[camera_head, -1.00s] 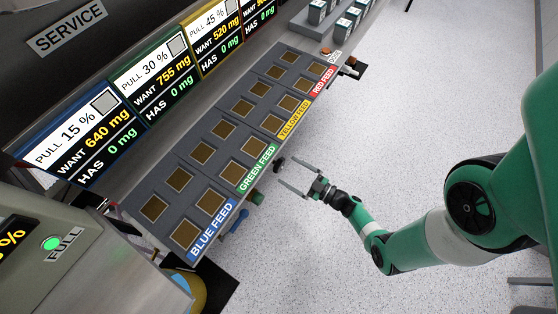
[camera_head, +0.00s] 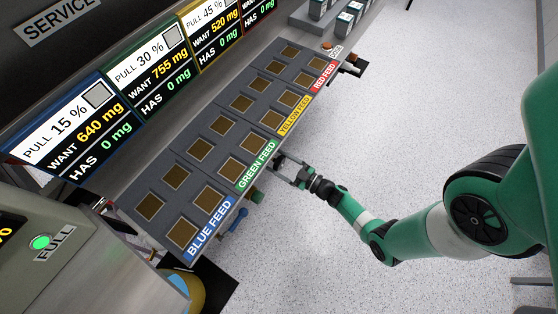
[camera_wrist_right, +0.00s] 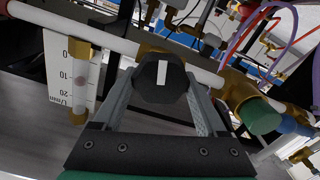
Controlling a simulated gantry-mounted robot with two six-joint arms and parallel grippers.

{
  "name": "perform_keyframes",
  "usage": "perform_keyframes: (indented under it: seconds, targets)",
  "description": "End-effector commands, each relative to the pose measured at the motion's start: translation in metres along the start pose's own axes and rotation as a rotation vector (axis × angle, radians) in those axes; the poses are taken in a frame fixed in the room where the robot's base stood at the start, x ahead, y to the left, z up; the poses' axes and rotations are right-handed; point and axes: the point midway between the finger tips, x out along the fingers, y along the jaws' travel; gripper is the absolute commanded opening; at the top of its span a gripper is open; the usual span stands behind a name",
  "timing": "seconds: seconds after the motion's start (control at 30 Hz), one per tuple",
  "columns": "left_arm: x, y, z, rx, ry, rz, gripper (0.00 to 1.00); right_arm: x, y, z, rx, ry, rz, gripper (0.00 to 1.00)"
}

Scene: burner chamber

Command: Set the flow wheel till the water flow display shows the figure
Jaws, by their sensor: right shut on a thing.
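The flow wheel (camera_wrist_right: 152,82) is a dark many-sided knob with a white mark on its face. In the right wrist view the mark stands nearly upright. My right gripper (camera_head: 283,170) is shut on the wheel, one finger on each side, at the front edge of the feed panel under the green feed label. In the right wrist view a clear tube (camera_wrist_right: 81,76) with brass ends stands beside a white scale (camera_wrist_right: 62,75) marked 0, 10 and 20, which looks like the water flow display. The exact reading is too small to tell. My left gripper is not in view.
White pipes (camera_wrist_right: 75,27) run behind the wheel. To its right are a green knob (camera_wrist_right: 262,116) and a blue handle (camera_wrist_right: 296,124). Coloured hoses hang above. The feed panel (camera_head: 160,163) overhangs the pipework. Speckled floor to the right is clear.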

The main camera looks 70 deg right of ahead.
Motion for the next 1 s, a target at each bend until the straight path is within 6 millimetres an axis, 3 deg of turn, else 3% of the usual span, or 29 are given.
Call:
perform_keyframes:
  seconds: [0.03, 0.1, 0.53, 1.0]
  targets:
    - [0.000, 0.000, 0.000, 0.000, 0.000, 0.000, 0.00, 0.000, 0.000, 0.000, 0.000, 0.000, 0.000, 0.32]
    - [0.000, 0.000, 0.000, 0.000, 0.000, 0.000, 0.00, 0.000, 0.000, 0.000, 0.000, 0.000, 0.000, 0.19]
    - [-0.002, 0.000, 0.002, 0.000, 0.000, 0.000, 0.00, 0.000, -0.001, 0.001, -0.085, 0.000, 0.000, 0.19]
    - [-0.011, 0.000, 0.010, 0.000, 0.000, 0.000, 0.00, 0.000, -0.003, 0.002, -0.447, 0.000, -0.001, 0.19]
